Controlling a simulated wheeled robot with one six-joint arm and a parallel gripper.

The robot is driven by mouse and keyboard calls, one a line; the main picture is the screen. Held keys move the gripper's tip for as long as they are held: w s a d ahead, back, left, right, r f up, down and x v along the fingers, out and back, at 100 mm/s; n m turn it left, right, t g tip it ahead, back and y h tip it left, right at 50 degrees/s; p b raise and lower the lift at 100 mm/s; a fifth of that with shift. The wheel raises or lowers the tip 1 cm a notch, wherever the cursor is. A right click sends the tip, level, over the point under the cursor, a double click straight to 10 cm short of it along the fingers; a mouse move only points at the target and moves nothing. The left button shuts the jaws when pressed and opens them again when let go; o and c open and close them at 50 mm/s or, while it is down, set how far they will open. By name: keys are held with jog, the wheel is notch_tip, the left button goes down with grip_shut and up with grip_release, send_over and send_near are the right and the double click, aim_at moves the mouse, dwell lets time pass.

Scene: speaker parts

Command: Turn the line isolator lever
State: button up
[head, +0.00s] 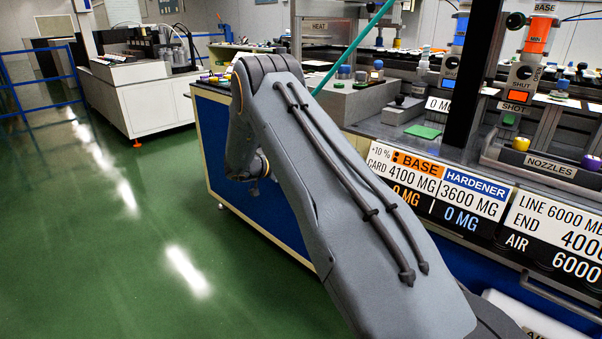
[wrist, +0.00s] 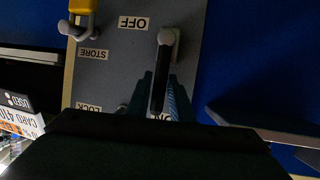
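In the wrist view the isolator lever (wrist: 160,75) is a dark bar with a grey rounded end, on a grey panel (wrist: 112,75). The panel has labels OFF, STORE and LOCK, and a partly hidden one reading like ON; the text is upside down. The lever's grey end is beside OFF. My gripper (wrist: 163,84) has its two bluish fingers apart, one on each side of the lever in the picture. I cannot tell whether they touch it. In the head view my arm hides the gripper, and the lever is not visible.
A yellow padlock-like piece (wrist: 83,8) hangs near STORE. A dark ledge (wrist: 265,125) juts out right of the panel. In the head view the workbench with BASE and HARDENER signs (head: 440,185) is at right, a white machine (head: 140,90) at back left, and the green floor is clear.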

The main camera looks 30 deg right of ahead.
jog(key=shift+o, duration=1)
jog(key=v, duration=0.7)
jog(key=shift+a+r, duration=0.15)
jog(key=shift+a, duration=0.25)
